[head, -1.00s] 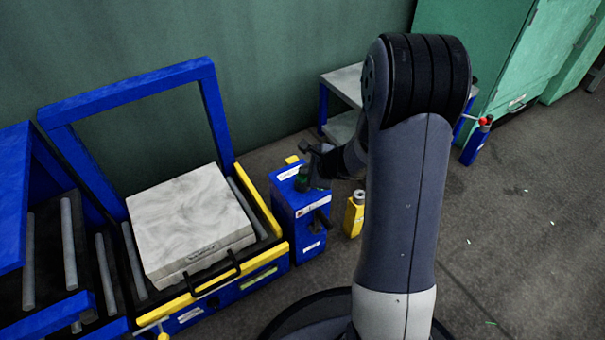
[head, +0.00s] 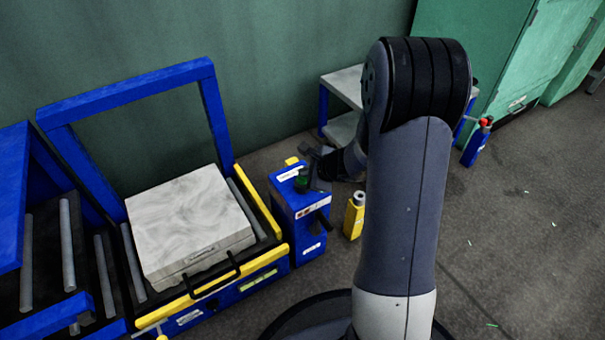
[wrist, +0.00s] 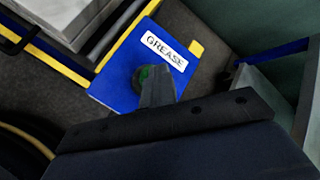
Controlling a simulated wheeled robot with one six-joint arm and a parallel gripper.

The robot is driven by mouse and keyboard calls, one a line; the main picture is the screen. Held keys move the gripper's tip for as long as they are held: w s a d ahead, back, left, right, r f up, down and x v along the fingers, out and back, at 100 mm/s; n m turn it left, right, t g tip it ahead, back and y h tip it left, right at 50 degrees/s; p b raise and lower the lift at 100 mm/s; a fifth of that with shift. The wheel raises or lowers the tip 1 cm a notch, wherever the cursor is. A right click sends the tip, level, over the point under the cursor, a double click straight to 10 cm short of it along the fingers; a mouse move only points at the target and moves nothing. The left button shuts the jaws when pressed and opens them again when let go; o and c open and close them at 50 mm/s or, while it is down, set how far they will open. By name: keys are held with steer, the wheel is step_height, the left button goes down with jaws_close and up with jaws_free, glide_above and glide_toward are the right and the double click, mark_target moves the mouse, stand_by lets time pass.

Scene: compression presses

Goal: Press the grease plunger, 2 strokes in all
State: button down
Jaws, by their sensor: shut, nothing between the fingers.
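The blue grease unit (head: 296,228) stands on the floor beside the press. The wrist view shows its top with a white GREASE label (wrist: 164,49). Its round plunger has a green top (head: 301,181), also partly visible in the wrist view (wrist: 141,75). My gripper (head: 314,182) is shut and empty, pointing down at the plunger. In the wrist view its fingers (wrist: 156,84) overlap the plunger and hide part of it. I cannot tell whether the fingertips touch it or how far down it is.
The press with a blue frame (head: 218,120), yellow edge and pale block (head: 190,222) stands left. A yellow bottle (head: 354,216) stands right of the unit. A small table (head: 345,84) and a blue bottle with a red top (head: 476,145) are behind. The floor at right is open.

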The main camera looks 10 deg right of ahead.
mark_target(305, 180)
steer(key=shift+r+p, duration=0.9)
steer(key=shift+r, duration=0.3)
steer(key=shift+r, duration=0.15)
step_height(305, 180, up, 5)
steer(key=p, duration=0.4)
steer(key=shift+f, duration=0.2)
steer(key=shift+f+b, duration=0.95)
steer(key=shift+f, duration=0.2)
steer(key=shift+r+p, duration=0.3)
steer(key=shift+p, duration=0.9)
step_height(305, 180, up, 6)
steer(key=p, duration=0.4)
steer(key=shift+f+p, duration=0.15)
steer(key=shift+p, duration=0.15)
